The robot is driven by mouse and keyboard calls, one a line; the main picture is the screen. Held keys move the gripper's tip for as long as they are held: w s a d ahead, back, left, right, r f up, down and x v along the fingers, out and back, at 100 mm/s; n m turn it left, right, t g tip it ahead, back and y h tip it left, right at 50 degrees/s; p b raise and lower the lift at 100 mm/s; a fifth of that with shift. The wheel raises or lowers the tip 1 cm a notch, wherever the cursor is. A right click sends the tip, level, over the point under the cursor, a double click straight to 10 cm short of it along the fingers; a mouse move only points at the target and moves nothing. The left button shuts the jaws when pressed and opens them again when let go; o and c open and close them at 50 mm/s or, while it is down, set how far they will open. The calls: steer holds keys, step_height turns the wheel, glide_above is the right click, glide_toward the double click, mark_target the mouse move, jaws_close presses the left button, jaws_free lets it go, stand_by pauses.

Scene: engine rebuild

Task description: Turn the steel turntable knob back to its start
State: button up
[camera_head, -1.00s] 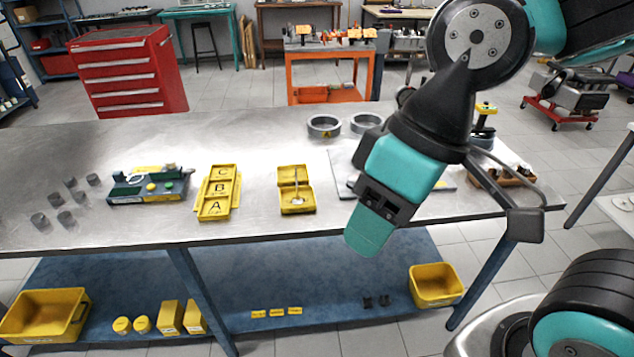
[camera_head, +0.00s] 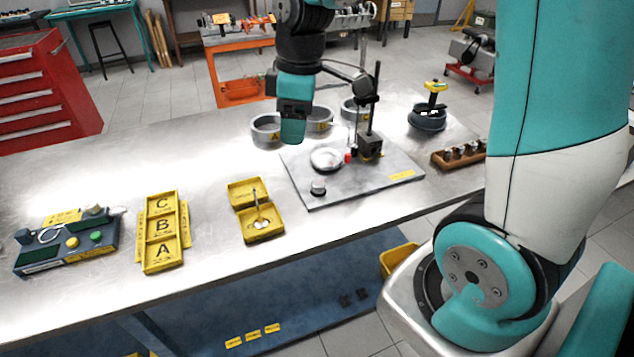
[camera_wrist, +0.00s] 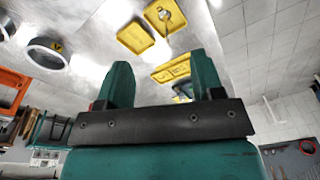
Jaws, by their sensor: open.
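The steel knob (camera_head: 318,187) is a small grey cylinder at the front left of a grey base plate (camera_head: 375,185) on the bench, in the head view. Behind it on the plate is a round, pale turntable (camera_head: 326,158). My gripper (camera_head: 292,138) hangs left of and behind the turntable, apart from the knob, and appears to be above the bench. The wrist view shows its two teal fingers (camera_wrist: 163,78) spread with nothing between them. The knob cannot be made out in the wrist view.
A black stand (camera_head: 371,143) rises on the plate beside the turntable. Grey rings (camera_head: 266,128) lie behind the gripper. An open yellow box (camera_head: 262,229) and a lettered tray (camera_head: 148,242) lie to the left. A brown block (camera_head: 440,160) is at the right.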

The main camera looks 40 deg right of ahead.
steer(key=n+h, duration=0.1)
steer(key=n, duration=0.1)
glide_above(318, 183)
step_height(318, 183, down, 5)
steer(key=shift+g, duration=0.3)
step_height(318, 183, down, 17)
steer(key=shift+d+r+p, duration=0.1)
steer(key=shift+r+p, duration=0.05)
steer(key=shift+p, duration=0.9)
steer(key=shift+c, duration=0.2)
steer(key=c, duration=0.9)
